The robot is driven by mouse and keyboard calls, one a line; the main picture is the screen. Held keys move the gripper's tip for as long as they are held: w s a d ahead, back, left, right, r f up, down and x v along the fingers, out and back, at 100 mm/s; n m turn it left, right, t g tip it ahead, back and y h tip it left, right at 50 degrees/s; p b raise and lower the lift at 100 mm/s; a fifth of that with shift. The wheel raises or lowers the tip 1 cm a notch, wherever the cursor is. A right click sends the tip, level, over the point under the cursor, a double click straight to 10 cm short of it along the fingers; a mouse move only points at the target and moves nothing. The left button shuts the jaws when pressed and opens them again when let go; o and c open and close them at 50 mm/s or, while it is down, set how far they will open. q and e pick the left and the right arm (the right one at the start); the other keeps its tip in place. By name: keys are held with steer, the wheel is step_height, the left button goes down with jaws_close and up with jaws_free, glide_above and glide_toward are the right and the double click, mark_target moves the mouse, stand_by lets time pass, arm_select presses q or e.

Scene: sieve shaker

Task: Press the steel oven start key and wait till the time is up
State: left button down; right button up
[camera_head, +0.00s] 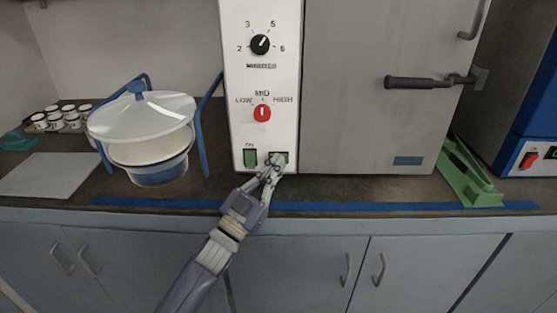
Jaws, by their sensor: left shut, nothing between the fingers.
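The steel oven (350,100) stands on the counter, its grey door closed with a dark handle (415,83). Its white control panel (236,125) is at its left. The panel has a black minutes dial (260,44), a red LOW-MID-HIGH knob (262,113) pointing up toward MID, and a green ON switch (250,158) low down. A second key (284,156) sits right of the ON switch, partly hidden by my left gripper (273,161). That gripper is shut and empty, its fingertips at this key; I cannot tell whether they touch it. My right gripper is not in view.
A sieve shaker (150,118) with a lid and blue frame stands left of the oven. A pale mat (48,175) and several small cups (62,118) lie farther left. A green stand (468,172) and a blue device (535,145) are at the right. Blue tape (340,206) runs along the counter front.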

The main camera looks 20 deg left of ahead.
arm_select(q)
steer(key=shift+w+a+r, duration=0.2)
steer(key=shift+a+r, duration=0.1)
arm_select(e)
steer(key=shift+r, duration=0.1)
arm_select(q)
steer(key=shift+w+a+r, duration=0.1)
steer(key=shift+r, duration=0.05)
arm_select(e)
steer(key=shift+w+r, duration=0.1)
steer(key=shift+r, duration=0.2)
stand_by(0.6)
arm_select(q)
steer(key=shift+f, duration=0.2)
steer(key=shift+s+d+f+y+p, duration=0.3)
steer(key=shift+s+d+f+p, duration=0.1)
steer(key=shift+p, duration=0.25)
steer(key=shift+s+d+f+p, duration=0.1)
steer(key=shift+s+d+p, duration=0.15)
steer(key=shift+s, duration=0.6)
steer(key=shift+s+d+p, duration=0.15)
steer(key=shift+s+p, duration=0.15)
steer(key=shift+s, duration=0.55)
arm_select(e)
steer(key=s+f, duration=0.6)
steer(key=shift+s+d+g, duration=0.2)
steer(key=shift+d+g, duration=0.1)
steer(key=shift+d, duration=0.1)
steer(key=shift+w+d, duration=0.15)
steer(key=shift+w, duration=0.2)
